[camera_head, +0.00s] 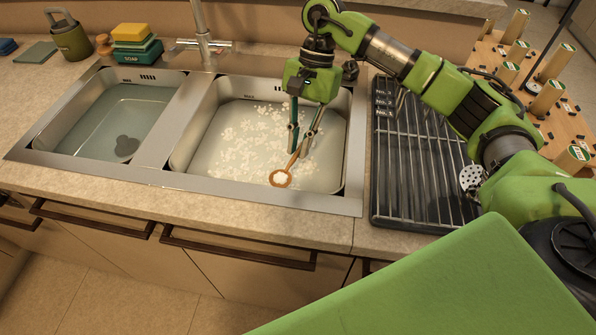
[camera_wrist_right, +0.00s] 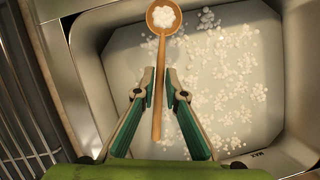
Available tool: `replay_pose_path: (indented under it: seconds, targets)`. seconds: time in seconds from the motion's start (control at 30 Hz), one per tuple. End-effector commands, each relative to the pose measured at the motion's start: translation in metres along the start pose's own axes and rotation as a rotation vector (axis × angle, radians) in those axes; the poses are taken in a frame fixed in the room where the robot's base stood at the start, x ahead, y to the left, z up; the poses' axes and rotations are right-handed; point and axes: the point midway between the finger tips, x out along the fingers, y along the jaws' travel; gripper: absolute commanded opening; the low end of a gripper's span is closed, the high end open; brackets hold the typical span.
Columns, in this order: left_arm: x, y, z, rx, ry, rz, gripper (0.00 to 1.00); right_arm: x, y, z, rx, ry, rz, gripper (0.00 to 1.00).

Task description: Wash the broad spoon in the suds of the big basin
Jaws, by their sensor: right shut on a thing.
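The broad spoon (camera_head: 281,178) is wooden, with white suds in its bowl. My right gripper (camera_head: 299,153) is shut on its handle, over the big basin (camera_head: 205,127) on the right side of the sink. In the right wrist view, the spoon (camera_wrist_right: 163,19) points away from the gripper (camera_wrist_right: 168,96), its handle between the fingertips. The big basin holds water with white suds (camera_head: 262,127) scattered over it. Whether the spoon's bowl touches the water is hard to tell. My left gripper is not in view.
A smaller basin (camera_head: 85,115) with water and a dark drain shape lies left. A faucet (camera_head: 203,42) stands behind the divider. A dark drying rack (camera_head: 415,165) is right of the big basin. Soap and sponges (camera_head: 134,42) and a green canister (camera_head: 69,38) stand back left.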

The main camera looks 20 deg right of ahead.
Motion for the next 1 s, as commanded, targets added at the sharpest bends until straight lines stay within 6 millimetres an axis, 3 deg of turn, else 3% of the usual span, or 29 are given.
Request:
replay_pose_path:
  seconds: [0.53,1.0]
  targets:
    - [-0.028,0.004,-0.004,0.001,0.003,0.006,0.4,-0.052,0.0,0.022,-0.001,0.0,-0.001,0.0]
    - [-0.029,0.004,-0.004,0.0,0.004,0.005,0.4,-0.056,0.0,0.023,0.0,-0.001,0.0,0.0]
